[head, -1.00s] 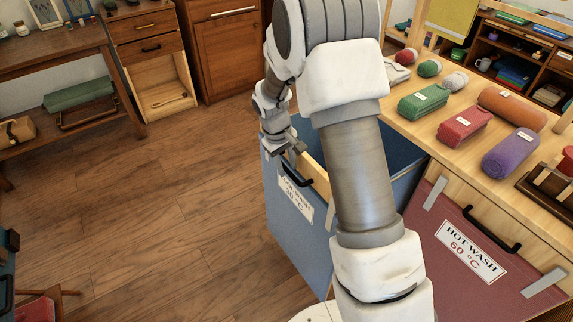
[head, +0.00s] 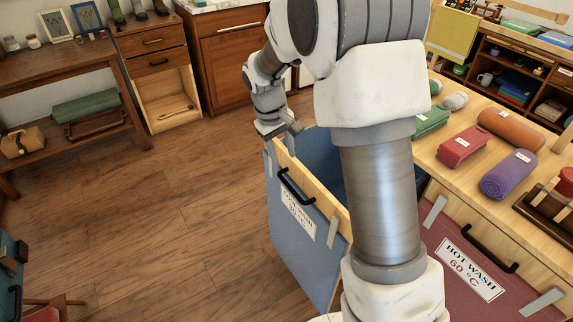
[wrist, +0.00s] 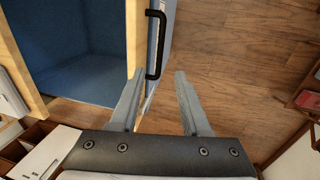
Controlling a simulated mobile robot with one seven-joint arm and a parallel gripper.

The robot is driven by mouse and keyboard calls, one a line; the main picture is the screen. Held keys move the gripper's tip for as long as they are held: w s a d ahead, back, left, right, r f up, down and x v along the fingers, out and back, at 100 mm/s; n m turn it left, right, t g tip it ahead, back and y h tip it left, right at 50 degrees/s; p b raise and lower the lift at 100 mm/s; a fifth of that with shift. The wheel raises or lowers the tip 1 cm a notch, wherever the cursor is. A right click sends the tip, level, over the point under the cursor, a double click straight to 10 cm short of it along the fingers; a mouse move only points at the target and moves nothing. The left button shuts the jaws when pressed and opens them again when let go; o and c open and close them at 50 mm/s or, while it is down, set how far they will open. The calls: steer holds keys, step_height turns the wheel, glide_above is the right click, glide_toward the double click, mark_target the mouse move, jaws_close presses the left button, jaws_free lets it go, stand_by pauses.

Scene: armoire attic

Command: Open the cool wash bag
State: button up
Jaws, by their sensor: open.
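The cool wash bag (head: 300,255) is a blue bin with a wooden top rim, a black bar handle (head: 296,187) and a partly readable "WASH 30 °C" label (head: 298,215). It stands pulled out from under the table, and its open blue inside (wrist: 75,50) shows in the wrist view. My gripper (head: 284,133) is open and empty at the far end of the front rim. In the wrist view, the black handle (wrist: 157,45) lies just ahead of my open fingers (wrist: 159,80), apart from a grip. My arm hides part of the bag.
The red hot wash bag (head: 455,245) is flush at the right. Rolled towels, such as a purple one (head: 508,174), lie on the wooden table above. Drawers (head: 150,42) and a shelf table (head: 60,75) stand behind.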

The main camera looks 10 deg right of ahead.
steer(key=shift+s+a+r+p, duration=0.1)
steer(key=shift+a+r+p, duration=0.15)
steer(key=shift+r, duration=0.9)
steer(key=shift+s+a+r+p, duration=0.1)
steer(key=shift+a+r, duration=0.1)
steer(key=shift+r, duration=0.95)
steer(key=s+d+r+m+t+y, duration=0.1)
steer(key=s+d+r+m+t, duration=0.1)
steer(key=s+r, duration=0.9)
steer(key=s+r+m+t+y, duration=0.1)
steer(key=s+r+m+t, duration=0.15)
steer(key=s, duration=1.25)
step_height(320, 180, up, 12)
steer(key=p, duration=1.2)
steer(key=shift+d+p, duration=0.35)
steer(key=shift+d, duration=0.05)
